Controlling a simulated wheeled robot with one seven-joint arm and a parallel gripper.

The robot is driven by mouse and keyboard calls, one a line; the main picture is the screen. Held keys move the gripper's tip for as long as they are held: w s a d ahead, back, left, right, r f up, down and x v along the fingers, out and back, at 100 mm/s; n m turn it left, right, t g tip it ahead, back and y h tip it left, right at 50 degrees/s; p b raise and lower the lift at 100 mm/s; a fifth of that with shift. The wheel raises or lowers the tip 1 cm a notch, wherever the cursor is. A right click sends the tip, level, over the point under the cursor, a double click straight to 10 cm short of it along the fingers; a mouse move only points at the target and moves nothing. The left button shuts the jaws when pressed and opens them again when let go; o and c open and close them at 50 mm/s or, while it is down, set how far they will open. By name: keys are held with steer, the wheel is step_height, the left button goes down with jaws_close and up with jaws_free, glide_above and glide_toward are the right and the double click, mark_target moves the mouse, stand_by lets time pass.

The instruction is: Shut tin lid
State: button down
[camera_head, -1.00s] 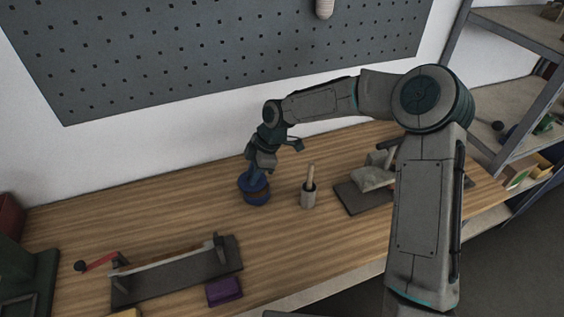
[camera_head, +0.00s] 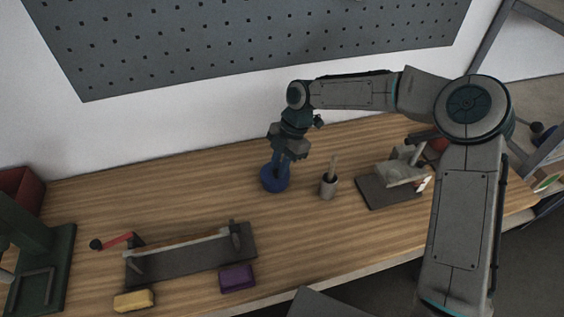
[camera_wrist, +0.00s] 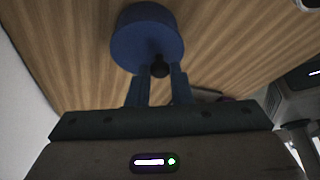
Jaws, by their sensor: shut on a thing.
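The blue round tin (camera_head: 271,184) stands upright on the wooden bench, left of the centre. In the wrist view its blue lid (camera_wrist: 147,35) shows as a thick disc with a small black knob (camera_wrist: 159,66). My gripper (camera_head: 277,165) points down at the tin from above. In the wrist view its two blue fingers (camera_wrist: 161,72) are closed in on the knob, one on each side. The fingers and wrist hide part of the tin's top in the head view. I cannot tell whether the lid sits flush.
A grey cup (camera_head: 328,189) with a wooden handle in it stands close on the right. A dark-based fixture (camera_head: 385,191) is further right. A long dark jig (camera_head: 190,259), a purple block (camera_head: 237,278) and a yellow block (camera_head: 133,301) lie front left.

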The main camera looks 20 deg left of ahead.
steer(key=shift+s+d+f, duration=0.15)
steer(key=shift+f, duration=0.1)
steer(key=c, duration=1.3)
jaws_free()
steer(key=shift+r, duration=0.1)
steer(key=shift+w+r, duration=0.25)
steer(key=shift+r, duration=0.2)
steer(key=b+v, duration=0.2)
steer(key=v, duration=1)
steer(key=shift+r, duration=0.4)
steer(key=shift+w+d, duration=0.1)
steer(key=shift+d, duration=0.05)
